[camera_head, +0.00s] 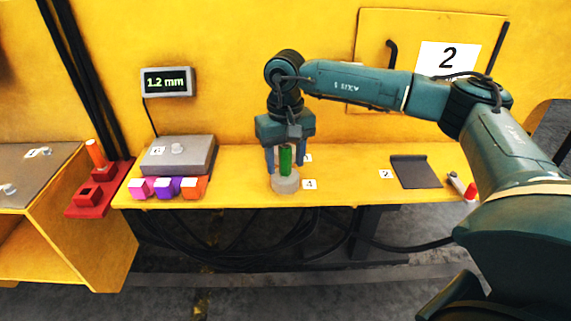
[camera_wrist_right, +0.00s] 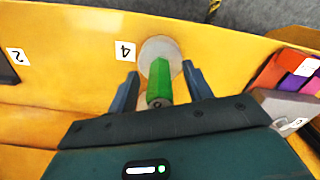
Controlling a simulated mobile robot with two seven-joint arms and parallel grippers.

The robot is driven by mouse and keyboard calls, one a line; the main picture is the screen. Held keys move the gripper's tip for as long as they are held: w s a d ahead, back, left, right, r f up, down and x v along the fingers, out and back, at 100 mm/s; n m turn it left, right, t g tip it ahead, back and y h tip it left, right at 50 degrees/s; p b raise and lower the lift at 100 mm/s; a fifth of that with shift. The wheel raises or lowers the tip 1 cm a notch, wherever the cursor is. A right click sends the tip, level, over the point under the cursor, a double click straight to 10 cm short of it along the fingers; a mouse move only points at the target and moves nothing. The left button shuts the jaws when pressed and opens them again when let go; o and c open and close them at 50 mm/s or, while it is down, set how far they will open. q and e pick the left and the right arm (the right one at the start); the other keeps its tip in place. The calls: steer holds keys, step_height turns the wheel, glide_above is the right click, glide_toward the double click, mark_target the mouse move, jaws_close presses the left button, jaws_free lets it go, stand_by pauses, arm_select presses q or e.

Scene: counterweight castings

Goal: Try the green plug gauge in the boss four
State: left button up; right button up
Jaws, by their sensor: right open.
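The green plug gauge (camera_head: 285,160) stands upright at the grey round boss (camera_head: 286,184) beside the label 4 on the yellow shelf. In the right wrist view the green gauge (camera_wrist_right: 159,84) reaches toward the grey boss (camera_wrist_right: 160,51); how deep it sits in the bore I cannot tell. My right gripper (camera_head: 285,170) points down over the boss with its fingers on either side of the gauge. In the wrist view the fingers of the right gripper (camera_wrist_right: 161,85) stand apart from the gauge, open. My left gripper is not in view.
A grey block (camera_head: 178,155) stands at the left of the shelf, with pink (camera_head: 142,188), purple (camera_head: 167,187) and orange (camera_head: 194,187) blocks before it. A red holder (camera_head: 97,190) with an orange plug is farther left. A dark mat (camera_head: 415,172) lies at right. A display (camera_head: 166,81) reads 1.2 mm.

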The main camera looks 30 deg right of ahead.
step_height(320, 180, up, 11)
steer(key=shift+r, duration=0.1)
arm_select(q)
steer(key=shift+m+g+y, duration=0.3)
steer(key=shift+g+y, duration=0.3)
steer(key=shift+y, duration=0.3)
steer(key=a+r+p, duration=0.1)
steer(key=p, duration=0.2)
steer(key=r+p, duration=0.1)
steer(key=p, duration=0.3)
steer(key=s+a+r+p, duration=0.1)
steer(key=p, duration=0.2)
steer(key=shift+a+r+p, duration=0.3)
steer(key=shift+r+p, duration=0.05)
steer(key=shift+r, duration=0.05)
arm_select(e)
step_height(320, 180, up, 12)
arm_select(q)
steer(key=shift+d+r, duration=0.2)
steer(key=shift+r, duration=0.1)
arm_select(e)
steer(key=shift+r, duration=0.1)
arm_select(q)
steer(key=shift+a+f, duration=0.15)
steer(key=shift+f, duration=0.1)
